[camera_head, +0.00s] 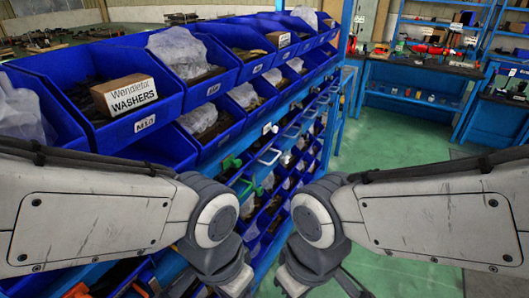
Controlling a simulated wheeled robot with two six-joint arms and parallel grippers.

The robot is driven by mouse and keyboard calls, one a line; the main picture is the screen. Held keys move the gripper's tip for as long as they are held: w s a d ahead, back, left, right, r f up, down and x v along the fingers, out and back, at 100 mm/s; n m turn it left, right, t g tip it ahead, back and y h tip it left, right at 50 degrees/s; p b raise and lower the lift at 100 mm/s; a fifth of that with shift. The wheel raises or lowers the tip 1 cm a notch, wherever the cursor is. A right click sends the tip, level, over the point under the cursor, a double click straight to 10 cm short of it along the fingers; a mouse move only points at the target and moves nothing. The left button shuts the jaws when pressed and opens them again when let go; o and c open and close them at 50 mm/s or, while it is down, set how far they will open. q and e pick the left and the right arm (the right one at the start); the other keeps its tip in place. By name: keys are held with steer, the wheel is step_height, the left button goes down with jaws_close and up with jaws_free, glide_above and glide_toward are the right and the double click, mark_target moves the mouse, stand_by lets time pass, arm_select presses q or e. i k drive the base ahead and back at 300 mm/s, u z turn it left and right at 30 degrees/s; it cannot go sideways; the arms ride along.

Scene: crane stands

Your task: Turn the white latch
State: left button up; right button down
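Several small handles stick out from the front of the blue bin rack, between my two arms. A white looped handle (269,157) is near the middle of the picture, with a small pale knob (286,158) just right of it. Another small white piece (268,128) is higher up. I cannot tell for sure which of these is the white latch. Both my forearms reach in from the sides and bend down below the handles. The wrists run out at the bottom edge, and my gripper fingers are not visible. Nothing of mine is seen touching the handles.
A green handle (231,162) and a lower green one (243,188) sit left of the white ones. Blue bins with bagged parts and a WASHERS box (125,94) fill the rack. Green floor (400,130) is open to the right, before a blue workbench (415,85).

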mark_target(286, 160)
steer(key=k, duration=0.6)
steer(key=z, duration=0.65)
steer(key=i, duration=1.7)
steer(key=u, duration=0.3)
